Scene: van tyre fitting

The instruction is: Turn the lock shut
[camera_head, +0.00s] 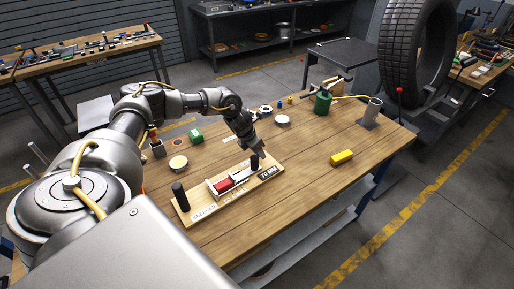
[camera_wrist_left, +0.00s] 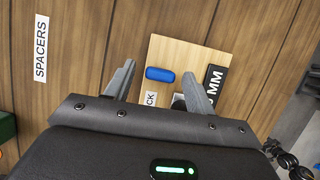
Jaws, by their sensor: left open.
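A light wooden board (camera_head: 182,215) lies on the workbench with a red block (camera_head: 223,185) in a pale channel and a black post near each end. A blue oblong piece (camera_wrist_left: 160,74), apparently the lock, lies flat on the board's end in the left wrist view. Beside it are a white label ending in "CK" and a black plate ending in "MM". My left gripper (camera_head: 249,147) is above the board's far right end. In the left wrist view its open fingers (camera_wrist_left: 158,75) lie on either side of the blue piece; contact cannot be told. The right gripper is out of view.
A yellow block (camera_head: 341,157) lies right of the board. A large tyre (camera_head: 415,45) stands beyond the bench. The bench's front right is clear.

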